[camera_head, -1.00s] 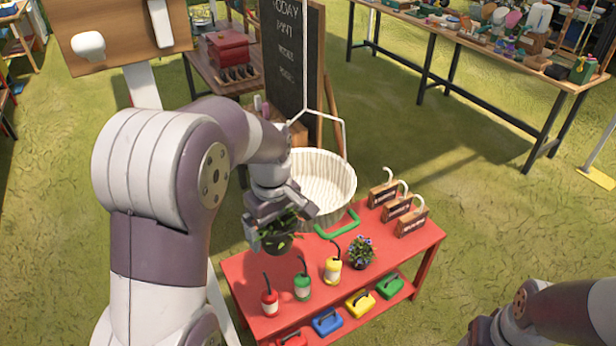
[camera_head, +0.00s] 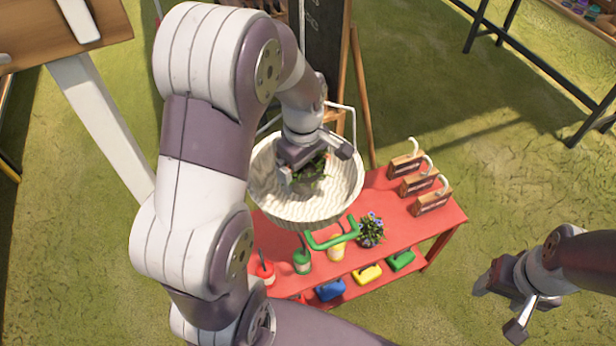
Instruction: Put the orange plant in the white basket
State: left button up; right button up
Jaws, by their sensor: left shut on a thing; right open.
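My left gripper (camera_head: 306,172) is over the basket opening and is shut on a potted plant (camera_head: 313,170). Whether the plant touches the basket floor cannot be told. My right gripper (camera_head: 500,302) is open and empty at the lower right, away from the table.
A plant with blue-purple flowers (camera_head: 370,230) stands on the red table (camera_head: 400,222). Red, green and yellow bottles stand along its front, with coloured cases on the shelf below. Wooden crates (camera_head: 417,182) stand at its right end. A blackboard (camera_head: 325,50) rises behind the basket.

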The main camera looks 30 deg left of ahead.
aim_at(304, 184)
pick_arm(q)
notch_tip(304, 184, down, 4)
jog(key=shift+f+p, duration=0.1)
jog(key=shift+p, duration=0.25)
jog(key=shift+w+f, duration=0.25)
jog(key=shift+f, duration=0.05)
jog(key=shift+s, duration=0.25)
jog(key=o, duration=0.8)
jog(key=shift+s+f, duration=0.1)
jog(key=shift+o, duration=0.3)
jog(key=shift+w, duration=0.2)
notch_tip(304, 184, up, 12)
jog(key=shift+r+b, duration=0.25)
jog(key=shift+b, duration=0.45)
